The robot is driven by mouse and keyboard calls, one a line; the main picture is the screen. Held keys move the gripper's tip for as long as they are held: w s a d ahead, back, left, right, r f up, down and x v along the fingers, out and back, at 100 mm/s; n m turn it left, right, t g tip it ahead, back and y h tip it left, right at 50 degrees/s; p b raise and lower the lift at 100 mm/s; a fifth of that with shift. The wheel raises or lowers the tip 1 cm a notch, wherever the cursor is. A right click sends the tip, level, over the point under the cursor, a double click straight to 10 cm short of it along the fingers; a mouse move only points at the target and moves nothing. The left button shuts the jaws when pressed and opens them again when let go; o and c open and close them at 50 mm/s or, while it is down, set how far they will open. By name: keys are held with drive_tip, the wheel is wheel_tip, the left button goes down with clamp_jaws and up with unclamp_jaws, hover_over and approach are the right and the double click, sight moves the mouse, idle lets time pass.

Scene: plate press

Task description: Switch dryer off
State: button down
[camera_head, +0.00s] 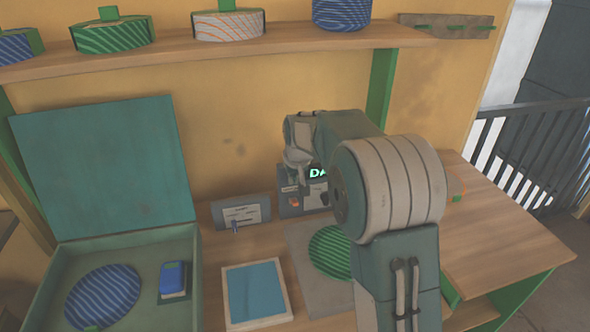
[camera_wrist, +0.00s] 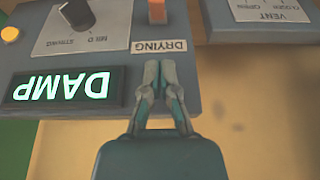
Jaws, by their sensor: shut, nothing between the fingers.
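The dryer control box (camera_head: 289,209) stands at the back of the bench in the head view, partly hidden behind my arm. In the wrist view the box (camera_wrist: 118,112) appears upside down, with a lit green DAMP display (camera_wrist: 62,87), a DRYING label (camera_wrist: 159,47), a mild/strong knob (camera_wrist: 77,14) and a round yellow button (camera_wrist: 10,34). An orange switch (camera_wrist: 157,11) stands beyond the DRYING label; it also shows in the head view (camera_head: 294,202). My gripper (camera_wrist: 163,65) is shut and empty, its tips over the label's edge, apart from the switch. I cannot tell whether it touches the box.
A VENT panel (camera_wrist: 270,20) stands beside the box; it also shows in the head view (camera_head: 241,214). A shelf (camera_head: 200,60) with several striped pieces runs above. The right bench (camera_head: 500,235) is mostly clear.

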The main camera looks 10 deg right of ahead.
sight(294, 201)
drive_tip(key=f, duration=0.2)
drive_tip(key=s+f, duration=0.1)
drive_tip(key=f, duration=0.2)
